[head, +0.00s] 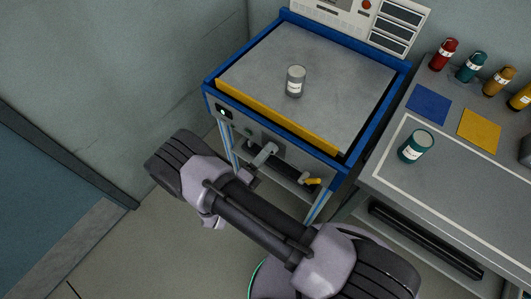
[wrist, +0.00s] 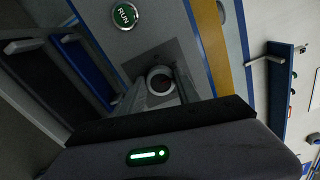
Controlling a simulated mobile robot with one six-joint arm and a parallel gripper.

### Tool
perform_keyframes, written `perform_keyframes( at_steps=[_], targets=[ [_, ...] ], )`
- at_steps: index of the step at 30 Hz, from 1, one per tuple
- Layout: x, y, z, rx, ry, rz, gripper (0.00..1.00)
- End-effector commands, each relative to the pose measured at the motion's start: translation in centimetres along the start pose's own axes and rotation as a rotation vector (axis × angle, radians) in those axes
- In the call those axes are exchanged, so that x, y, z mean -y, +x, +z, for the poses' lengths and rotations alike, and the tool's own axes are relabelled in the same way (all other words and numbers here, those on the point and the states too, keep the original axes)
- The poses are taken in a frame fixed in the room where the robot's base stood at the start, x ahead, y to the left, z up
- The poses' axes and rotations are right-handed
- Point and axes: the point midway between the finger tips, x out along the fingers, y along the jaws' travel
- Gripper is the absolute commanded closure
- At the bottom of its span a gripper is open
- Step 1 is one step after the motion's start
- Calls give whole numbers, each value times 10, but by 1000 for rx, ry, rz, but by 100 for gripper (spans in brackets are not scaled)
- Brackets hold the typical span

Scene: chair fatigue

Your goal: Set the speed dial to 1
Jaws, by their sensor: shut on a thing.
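The speed dial (wrist: 159,76) is a pale round knob on a dark grey plate, on the machine's front panel, in the wrist view. My gripper (wrist: 165,88) has its two fingers closed on either side of it. Its setting and marks cannot be read. In the head view my gripper (head: 258,164) is against the front panel below the yellow edge, and the dial is hidden there. The machine (head: 255,53) has a blue frame and a grey top.
A green RUN button (wrist: 125,15) is close beside the dial. A yellow handle (head: 313,181) sticks out lower right on the front. The bench (head: 450,187) at right holds a teal can (head: 416,146) and several bottles.

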Motion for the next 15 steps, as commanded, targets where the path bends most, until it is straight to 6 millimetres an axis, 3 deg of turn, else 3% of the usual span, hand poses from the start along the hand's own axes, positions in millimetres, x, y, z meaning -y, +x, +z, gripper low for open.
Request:
perform_keyframes(
  at_steps=[15],
  targets=[
    [-2, 0, 0, 1, -364, 0, 100]
  ],
)
